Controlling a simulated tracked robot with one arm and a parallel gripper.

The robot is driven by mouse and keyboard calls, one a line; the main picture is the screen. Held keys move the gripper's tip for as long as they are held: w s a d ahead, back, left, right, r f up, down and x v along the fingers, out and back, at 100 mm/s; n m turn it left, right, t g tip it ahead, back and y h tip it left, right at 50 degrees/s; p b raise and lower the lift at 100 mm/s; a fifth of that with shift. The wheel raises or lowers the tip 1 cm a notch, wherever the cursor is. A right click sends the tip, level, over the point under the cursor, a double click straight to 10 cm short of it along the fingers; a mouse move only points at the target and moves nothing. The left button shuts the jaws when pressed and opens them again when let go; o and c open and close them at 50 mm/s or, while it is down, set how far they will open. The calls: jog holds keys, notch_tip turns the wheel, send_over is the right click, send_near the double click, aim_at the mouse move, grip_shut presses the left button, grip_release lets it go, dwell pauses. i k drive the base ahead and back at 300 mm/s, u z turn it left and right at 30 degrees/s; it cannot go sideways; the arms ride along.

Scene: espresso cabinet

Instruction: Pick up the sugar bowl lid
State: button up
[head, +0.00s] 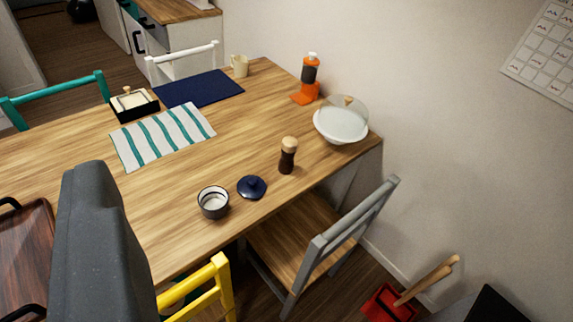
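The sugar bowl lid (252,187) is dark blue and round with a small knob on top. It lies knob up on the wooden table near the edge facing the grey chair. The sugar bowl (213,202), dark outside and pale inside, stands uncovered to the left of the lid, apart from it. A large dark grey part of my gripper (98,235) fills the lower left, close to the camera. It is well apart from the lid in the picture. Its fingertips cannot be made out, and I see nothing held.
A brown pepper mill (288,156) stands right of the lid. A white domed dish (341,122) and an orange-black bottle (310,76) are farther back. The grey chair (330,240) and yellow chair (208,288) stand at the table's near side. The striped mat (162,136) lies beyond.

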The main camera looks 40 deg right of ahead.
aim_at(248, 187)
jog(key=z, duration=0.55)
jog(key=i, duration=1)
jog(key=z, duration=0.9)
jog(key=i, duration=0.35)
jog(key=z, duration=0.2)
jog(key=k, duration=0.9)
jog(key=z, duration=0.2)
jog(key=i, duration=0.9)
jog(key=u, duration=0.1)
